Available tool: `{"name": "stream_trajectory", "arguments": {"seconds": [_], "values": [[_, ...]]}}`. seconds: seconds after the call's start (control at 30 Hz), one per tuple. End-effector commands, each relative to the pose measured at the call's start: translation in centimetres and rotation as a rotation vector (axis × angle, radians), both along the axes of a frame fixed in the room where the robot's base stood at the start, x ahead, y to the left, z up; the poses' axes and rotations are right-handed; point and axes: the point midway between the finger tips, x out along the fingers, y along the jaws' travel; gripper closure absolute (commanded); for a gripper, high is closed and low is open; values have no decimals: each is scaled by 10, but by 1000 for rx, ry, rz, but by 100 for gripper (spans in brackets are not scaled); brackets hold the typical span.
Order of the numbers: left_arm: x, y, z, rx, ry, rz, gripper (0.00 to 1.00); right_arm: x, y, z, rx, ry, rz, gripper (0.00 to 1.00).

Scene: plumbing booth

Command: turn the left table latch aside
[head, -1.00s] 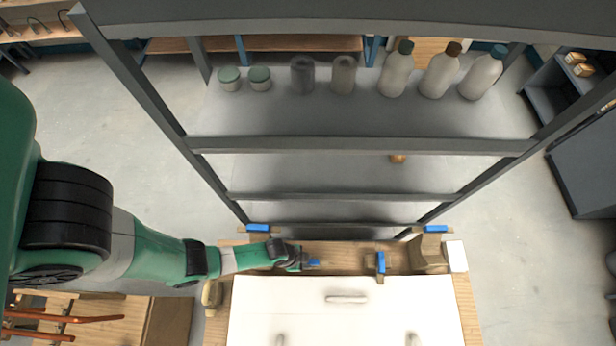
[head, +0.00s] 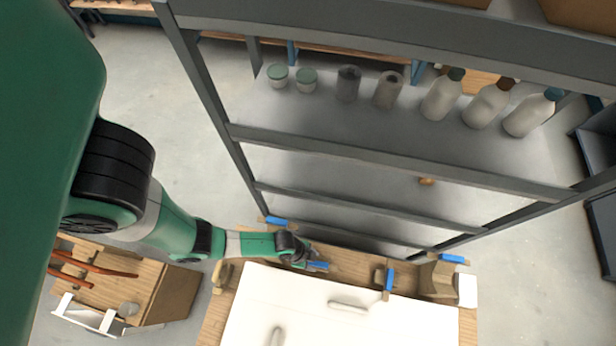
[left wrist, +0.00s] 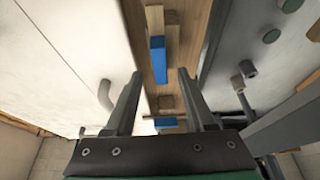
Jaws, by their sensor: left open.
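The left table latch is a blue bar (head: 318,266) on the wooden table by the upper edge of the white panel (head: 290,305). It lies lengthwise along that edge and also shows in the left wrist view (left wrist: 158,55). My left gripper (head: 304,262) is right beside it, and hides part of it in the head view. In the left wrist view the gripper (left wrist: 160,75) is open and empty, with the latch showing between and just beyond the fingertips. Contact cannot be told. My right gripper is not in view.
A second blue latch (head: 390,278) lies crosswise over the panel's edge beside a wooden block (head: 379,275). A grey rack (head: 345,145) with jars, pipes and bottles stands close behind the table. The panel carries raised handles (head: 348,307).

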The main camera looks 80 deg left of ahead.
Motion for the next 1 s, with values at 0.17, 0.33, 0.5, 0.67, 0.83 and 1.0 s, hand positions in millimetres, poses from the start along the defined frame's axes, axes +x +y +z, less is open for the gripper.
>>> {"name": "stream_trajectory", "arguments": {"seconds": [0.17,0.33,0.5,0.67,0.83,1.0], "values": [[-16,6,45,0,0,2,45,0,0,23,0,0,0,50],[-25,9,66,1,0,1,45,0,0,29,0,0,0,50],[-28,10,70,1,2,0,45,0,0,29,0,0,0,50],[-28,10,70,1,2,0,45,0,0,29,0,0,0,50],[-28,10,70,0,1,0,45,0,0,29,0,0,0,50],[-28,9,71,0,1,-1,45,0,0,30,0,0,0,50]]}}
